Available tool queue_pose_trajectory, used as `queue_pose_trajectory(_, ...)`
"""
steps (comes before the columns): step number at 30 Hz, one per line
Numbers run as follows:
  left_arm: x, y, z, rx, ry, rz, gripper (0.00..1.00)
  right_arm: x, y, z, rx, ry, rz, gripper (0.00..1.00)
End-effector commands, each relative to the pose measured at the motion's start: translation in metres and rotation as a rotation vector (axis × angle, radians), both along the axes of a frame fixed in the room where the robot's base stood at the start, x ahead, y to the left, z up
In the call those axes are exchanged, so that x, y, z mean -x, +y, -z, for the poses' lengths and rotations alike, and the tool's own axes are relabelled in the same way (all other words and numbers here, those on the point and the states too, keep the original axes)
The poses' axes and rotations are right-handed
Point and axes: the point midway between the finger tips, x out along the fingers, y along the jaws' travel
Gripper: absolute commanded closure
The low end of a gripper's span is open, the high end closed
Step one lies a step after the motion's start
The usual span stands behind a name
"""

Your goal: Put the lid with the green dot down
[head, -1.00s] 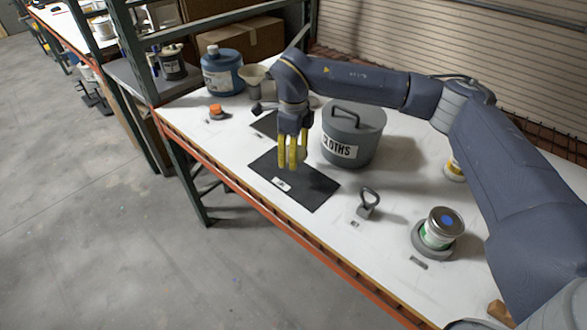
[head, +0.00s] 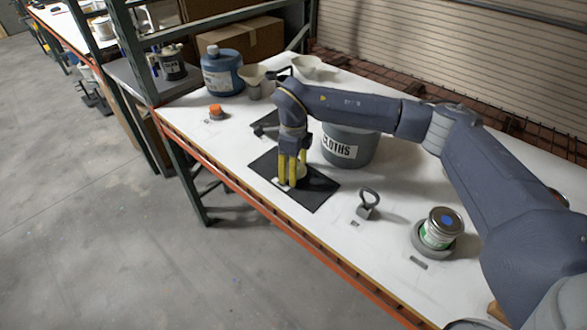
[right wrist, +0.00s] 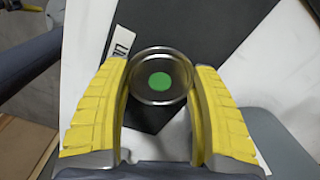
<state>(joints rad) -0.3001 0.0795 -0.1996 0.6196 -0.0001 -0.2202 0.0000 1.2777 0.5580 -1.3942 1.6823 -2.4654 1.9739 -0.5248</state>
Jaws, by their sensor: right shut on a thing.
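The lid (right wrist: 158,99) is a round metal disc with a green dot (right wrist: 160,81) in its middle. In the right wrist view it sits between the two yellow fingers of my right gripper (right wrist: 160,76), which is shut on its rim. In the head view my right gripper (head: 291,184) points down over the near black mat (head: 318,190), low and close to its surface. The fingers hide most of the lid there, and I cannot tell whether it touches the mat. My left gripper is out of view.
A grey CLOTHS bin (head: 349,148) stands right behind the gripper. A can with a blue dot (head: 440,228) sits in a grey ring, and a looped grey tool (head: 368,204) stands between. A blue jug (head: 222,72) and orange-capped item (head: 216,112) are at left.

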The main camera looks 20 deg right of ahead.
Motion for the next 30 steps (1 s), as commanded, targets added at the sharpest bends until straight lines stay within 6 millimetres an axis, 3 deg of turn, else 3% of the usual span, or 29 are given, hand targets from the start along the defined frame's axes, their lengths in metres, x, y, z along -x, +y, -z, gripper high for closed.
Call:
queue_pose_trajectory(5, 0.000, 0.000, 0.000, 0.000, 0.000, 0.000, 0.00, 0.000, 0.000, 0.003, 0.001, 0.001, 0.000, 0.47)
queue_pose_trajectory(6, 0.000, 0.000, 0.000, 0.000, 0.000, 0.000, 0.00, 0.000, 0.000, 0.003, 0.001, 0.001, 0.000, 0.34)
queue_pose_trajectory(12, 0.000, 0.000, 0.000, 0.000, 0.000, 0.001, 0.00, 0.000, 0.000, 0.003, 0.001, 0.001, 0.000, 0.14)
queue_pose_trajectory(22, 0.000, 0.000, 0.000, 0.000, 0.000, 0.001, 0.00, 0.000, 0.000, -0.003, 0.000, -0.001, 0.000, 0.14)
queue_pose_trajectory(30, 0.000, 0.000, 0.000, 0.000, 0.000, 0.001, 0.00, -0.001, 0.000, -0.043, 0.001, -0.004, 0.000, 0.14)
